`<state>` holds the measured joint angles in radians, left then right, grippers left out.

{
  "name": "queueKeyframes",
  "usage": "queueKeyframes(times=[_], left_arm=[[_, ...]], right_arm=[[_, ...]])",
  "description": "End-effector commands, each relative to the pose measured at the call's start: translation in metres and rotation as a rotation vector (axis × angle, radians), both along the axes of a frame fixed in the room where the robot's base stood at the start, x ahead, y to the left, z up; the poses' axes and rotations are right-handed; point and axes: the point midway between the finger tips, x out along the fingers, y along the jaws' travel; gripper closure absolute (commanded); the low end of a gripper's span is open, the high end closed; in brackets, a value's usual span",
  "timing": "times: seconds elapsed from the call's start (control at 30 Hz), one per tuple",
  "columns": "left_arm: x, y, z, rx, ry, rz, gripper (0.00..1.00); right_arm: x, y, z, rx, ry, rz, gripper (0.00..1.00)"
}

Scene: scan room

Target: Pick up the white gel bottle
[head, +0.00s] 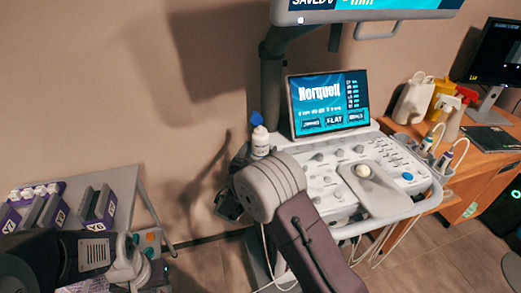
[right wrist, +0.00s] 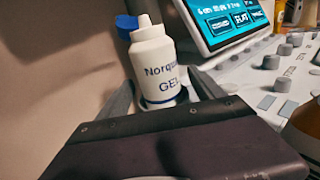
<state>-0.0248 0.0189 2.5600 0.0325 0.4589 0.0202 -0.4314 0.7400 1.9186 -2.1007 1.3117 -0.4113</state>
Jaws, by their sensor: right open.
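The white gel bottle (head: 260,143) stands upright at the left end of the ultrasound console, beside the screen. In the right wrist view the bottle (right wrist: 158,66) shows a pointed white nozzle and dark lettering. My right gripper (right wrist: 165,95) is open, with one finger on each side of the bottle's lower part. I cannot tell whether the fingers touch it. In the head view my right wrist hides most of this gripper and the console just in front of the bottle. My left arm shows at the lower left, but its fingers are not visible.
A blue-topped item (right wrist: 126,26) is close behind the bottle. The lit console screen (head: 329,104) and keypad (head: 325,180) lie to its right. A wooden desk (head: 490,150) with bottles is at the right. A grey cart (head: 125,185) with purple boxes is at the left.

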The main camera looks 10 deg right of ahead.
Motion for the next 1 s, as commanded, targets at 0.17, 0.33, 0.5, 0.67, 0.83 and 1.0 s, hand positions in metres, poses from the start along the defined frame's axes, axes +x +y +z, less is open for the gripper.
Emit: queueKeyframes(times=[0.17, 0.33, 0.5, 0.67, 0.83, 1.0], left_arm=[[0.0, 0.0, -0.001, 0.0, 0.0, 0.0, 0.64], [0.0, 0.0, -0.001, 0.0, 0.0, 0.0, 0.64], [0.0, 0.0, -0.001, 0.0, 0.0, 0.0, 0.64], [0.0, 0.0, -0.001, 0.0, 0.0, 0.0, 0.64], [0.0, 0.0, 0.001, 0.0, 0.0, 0.0, 0.64], [0.0, 0.0, 0.011, 0.0, 0.0, 0.0, 0.64]], right_arm=[[0.011, -0.007, -0.001, -0.001, 0.001, 0.0, 0.23], [0.011, -0.006, 0.0, -0.001, 0.001, 0.001, 0.28], [0.011, -0.006, 0.0, -0.001, 0.001, 0.001, 0.76], [0.011, -0.006, 0.0, -0.001, -0.001, 0.001, 1.0], [0.011, -0.006, 0.004, 0.0, -0.002, 0.001, 1.0], [0.011, -0.006, 0.041, 0.001, -0.006, 0.001, 1.0]])
